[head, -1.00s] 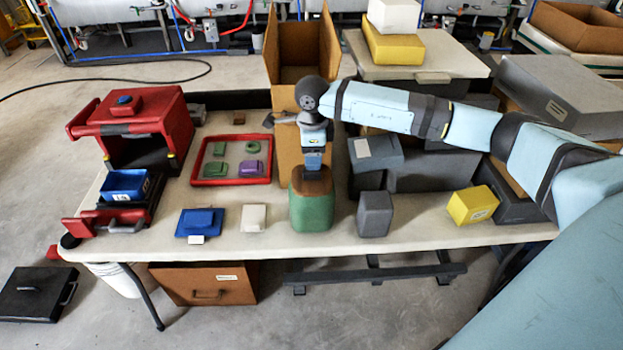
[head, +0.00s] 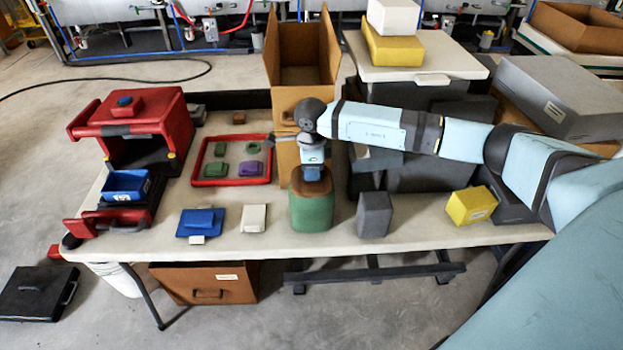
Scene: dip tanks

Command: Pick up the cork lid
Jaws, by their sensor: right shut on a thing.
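The cork lid (head: 312,188) is a brown cap on top of a green jar (head: 311,212), which stands near the front middle of the table. My right gripper (head: 312,176) points down onto the lid from above and is shut on it. The fingertips are mostly hidden by the wrist and the lid. The lid appears to sit on the jar; I cannot tell whether there is a gap. My left gripper is not in view.
A grey block (head: 374,214) stands close to the right of the jar, and a white block (head: 253,218) lies to the left. A tall cardboard box (head: 283,150) rises behind. A red tray (head: 232,181) and a yellow block (head: 471,205) lie further off.

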